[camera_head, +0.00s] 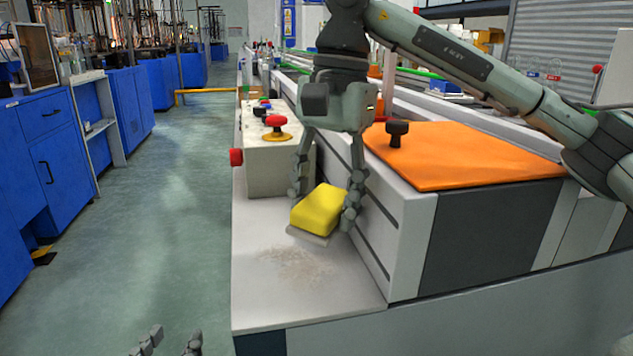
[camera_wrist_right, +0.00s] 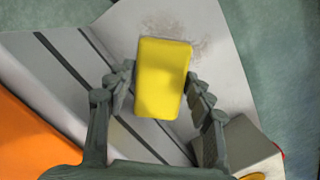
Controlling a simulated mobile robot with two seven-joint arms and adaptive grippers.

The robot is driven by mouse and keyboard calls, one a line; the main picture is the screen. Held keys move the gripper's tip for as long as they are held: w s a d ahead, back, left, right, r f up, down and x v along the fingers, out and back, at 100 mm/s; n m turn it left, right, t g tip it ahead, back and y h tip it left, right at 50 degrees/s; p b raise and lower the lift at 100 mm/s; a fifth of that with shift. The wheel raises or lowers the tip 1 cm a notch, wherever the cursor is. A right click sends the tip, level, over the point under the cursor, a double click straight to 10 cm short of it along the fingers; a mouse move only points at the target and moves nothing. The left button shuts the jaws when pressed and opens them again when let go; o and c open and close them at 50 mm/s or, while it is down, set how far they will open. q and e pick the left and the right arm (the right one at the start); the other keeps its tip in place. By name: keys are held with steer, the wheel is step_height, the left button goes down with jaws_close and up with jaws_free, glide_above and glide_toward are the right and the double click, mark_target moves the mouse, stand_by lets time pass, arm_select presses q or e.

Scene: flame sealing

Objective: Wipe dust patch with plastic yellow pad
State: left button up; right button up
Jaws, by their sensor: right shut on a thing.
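The yellow pad (camera_head: 318,209) is a block with a greyish underside. My right gripper (camera_head: 325,195) is shut on it, with one finger on each side. The pad is slightly tilted, at or just above the white ledge; I cannot tell if it touches. In the right wrist view the pad (camera_wrist_right: 162,78) sits between the fingertips (camera_wrist_right: 162,90). The dust patch (camera_head: 295,262) is a speckled brownish area on the ledge, just in front of the pad. It also shows beyond the pad in the wrist view (camera_wrist_right: 190,30). My left gripper (camera_head: 172,343) is low at the bottom edge, empty, fingertips apart, partly cut off.
The white ledge (camera_head: 270,305) is bare around the dust. A control box (camera_head: 275,160) with a red button (camera_head: 275,121) stands behind it on the left. The machine body with an orange top (camera_head: 460,155) rises on the right. Blue cabinets (camera_head: 45,150) stand across the floor.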

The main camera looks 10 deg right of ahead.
steer(key=shift+s+d+f, duration=0.1)
steer(key=shift+d+f, duration=0.4)
steer(key=shift+f, duration=0.15)
steer(key=shift+c, duration=0.6)
steer(key=shift+d+r+p, duration=0.1)
steer(key=shift+p, duration=0.2)
steer(key=shift+c, duration=0.7)
steer(key=shift+w+d+r+g+p, duration=0.1)
steer(key=shift+w+r+g+p, duration=0.1)
steer(key=shift+r+p, duration=0.35)
steer(key=shift+w+d+r+g+p, duration=0.1)
steer(key=shift+w+r+p, duration=0.1)
steer(key=shift+r+p, duration=0.3)
steer(key=shift+w+r, duration=0.25)
